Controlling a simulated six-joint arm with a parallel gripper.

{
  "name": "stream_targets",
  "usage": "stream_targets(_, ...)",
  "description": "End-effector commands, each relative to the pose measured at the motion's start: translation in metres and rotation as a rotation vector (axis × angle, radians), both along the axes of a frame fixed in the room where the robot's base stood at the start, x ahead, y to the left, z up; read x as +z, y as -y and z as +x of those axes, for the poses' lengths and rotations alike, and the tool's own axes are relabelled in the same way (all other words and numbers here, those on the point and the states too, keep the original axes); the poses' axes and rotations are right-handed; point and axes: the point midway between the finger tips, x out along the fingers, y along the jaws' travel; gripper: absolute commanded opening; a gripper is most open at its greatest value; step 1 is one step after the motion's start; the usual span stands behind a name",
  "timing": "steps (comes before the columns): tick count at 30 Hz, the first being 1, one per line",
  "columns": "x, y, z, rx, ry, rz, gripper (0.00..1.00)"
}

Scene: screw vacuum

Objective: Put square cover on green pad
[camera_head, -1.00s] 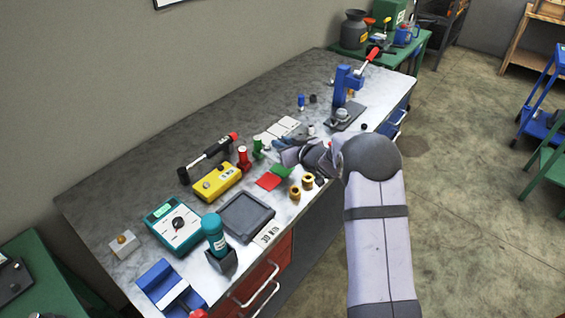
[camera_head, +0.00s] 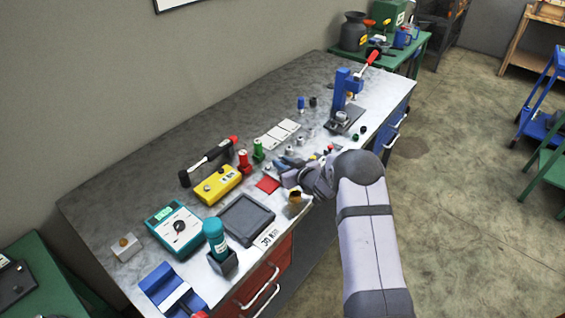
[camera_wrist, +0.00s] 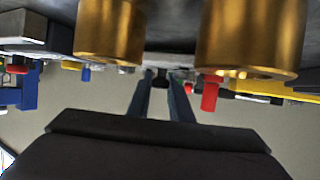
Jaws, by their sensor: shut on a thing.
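My gripper (camera_head: 278,166) is low over the bench, just to the upper right of the red pad (camera_head: 267,185). The green pad is hidden behind my gripper and wrist. In the wrist view my two blue-grey fingers (camera_wrist: 162,82) are shut on a small dark piece (camera_wrist: 161,77), taken as the square cover. Its square shape cannot be made out, nor whether it touches the pad.
Brass cylinders (camera_head: 295,198) stand close to my wrist and loom large in the wrist view (camera_wrist: 110,30). Red (camera_head: 243,161) and green (camera_head: 258,149) bottles, a yellow box (camera_head: 217,185) and white cards (camera_head: 278,133) are near. A dark tray (camera_head: 246,219) lies lower left.

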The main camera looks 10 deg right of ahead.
Motion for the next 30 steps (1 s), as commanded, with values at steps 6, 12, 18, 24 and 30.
stream_targets(6, 0.002, 0.0, 0.001, 0.0, 0.005, 0.001, 0.0)
stream_targets(12, -0.003, 0.0, 0.0, 0.0, 0.0, 0.0, 0.33)
stream_targets(18, -0.003, 0.0, 0.0, 0.0, -0.001, 0.0, 0.38)
stream_targets(24, 0.001, 0.0, 0.0, 0.0, 0.0, 0.0, 0.38)
stream_targets(30, 0.005, 0.006, -0.01, -0.001, -0.001, 0.0, 0.38)
